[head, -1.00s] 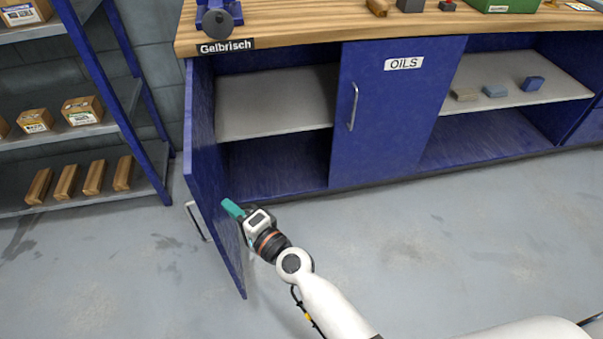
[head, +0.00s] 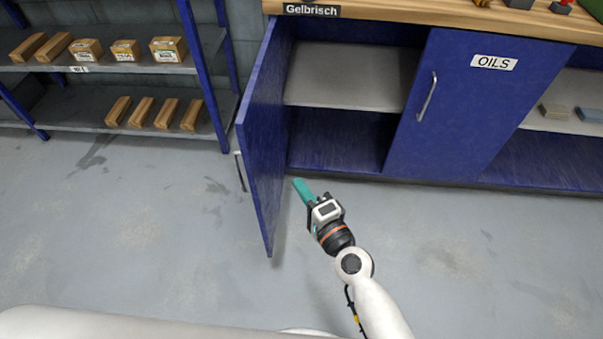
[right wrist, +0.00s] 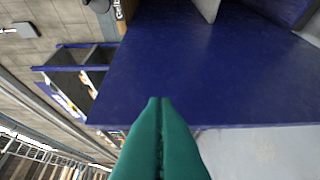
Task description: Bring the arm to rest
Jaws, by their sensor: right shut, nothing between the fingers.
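My right gripper (head: 302,188) has teal fingers and is shut and empty. In the head view it hangs over the floor in front of the open cabinet, just right of the swung-out blue door (head: 262,135), with a small gap seeming to lie between them. In the right wrist view the shut fingers (right wrist: 160,135) point toward the blue door panel (right wrist: 215,70), which fills much of the picture. My left gripper is not in view.
The open cabinet has an empty grey shelf (head: 350,78). The closed door marked OILS (head: 455,105) stands to its right. A rack (head: 75,110) with boxes and wooden blocks stands at the left. The floor (head: 130,230) in front is clear.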

